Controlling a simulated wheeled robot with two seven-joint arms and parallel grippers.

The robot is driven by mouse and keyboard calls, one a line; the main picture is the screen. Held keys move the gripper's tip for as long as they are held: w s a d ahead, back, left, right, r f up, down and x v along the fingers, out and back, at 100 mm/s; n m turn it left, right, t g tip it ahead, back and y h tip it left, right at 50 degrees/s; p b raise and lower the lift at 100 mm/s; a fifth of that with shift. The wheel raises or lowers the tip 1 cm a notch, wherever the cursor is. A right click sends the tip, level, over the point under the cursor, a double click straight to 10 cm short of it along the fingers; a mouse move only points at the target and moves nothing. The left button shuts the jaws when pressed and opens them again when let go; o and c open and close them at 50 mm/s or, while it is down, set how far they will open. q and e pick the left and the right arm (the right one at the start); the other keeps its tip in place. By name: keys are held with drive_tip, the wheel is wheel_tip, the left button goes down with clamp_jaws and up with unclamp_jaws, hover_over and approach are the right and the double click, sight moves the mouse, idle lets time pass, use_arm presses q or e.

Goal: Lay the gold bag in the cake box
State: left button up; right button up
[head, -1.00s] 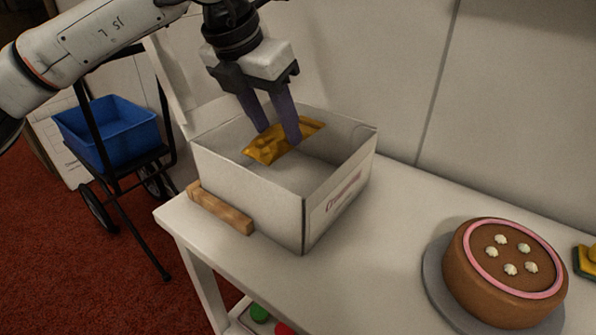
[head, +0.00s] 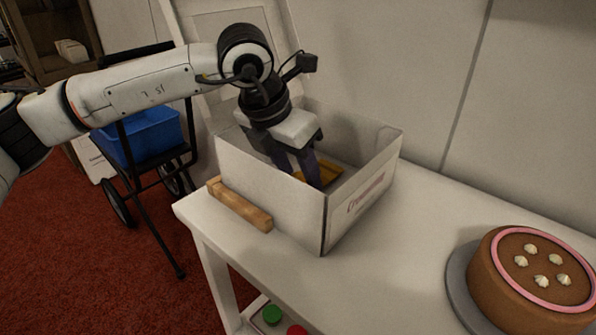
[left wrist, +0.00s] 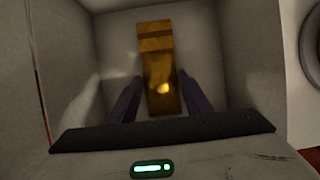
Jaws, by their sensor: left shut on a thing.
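The white open cake box (head: 272,190) stands on the white table. My left gripper (head: 304,178) reaches down inside it, below the rim, and is shut on the gold bag (head: 328,174). In the head view the fingers and the front wall hide most of the bag. In the left wrist view the bag (left wrist: 158,62) is between the two fingers, low in the box (left wrist: 215,50). I cannot tell whether it touches the box floor. My right gripper is not in view.
A wooden block (head: 240,205) lies against the box's left side. A brown cake (head: 500,288) with a pink ring sits on a grey turntable (head: 459,287) at the right. The table (head: 400,235) between box and cake is clear. A blue bin (head: 150,138) is on a cart at the left.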

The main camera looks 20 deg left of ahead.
use_arm(q)
drive_tip(key=shift+f+b, duration=0.65)
drive_tip(key=o, duration=1.2)
drive_tip(key=shift+c, duration=0.2)
drive_tip(key=shift+r, duration=0.1)
drive_tip(key=shift+r+p, duration=0.2)
drive_tip(key=shift+p, duration=0.15)
drive_tip(key=p+v, duration=0.2)
drive_tip(key=v, duration=1)
drive_tip(key=shift+r, duration=0.35)
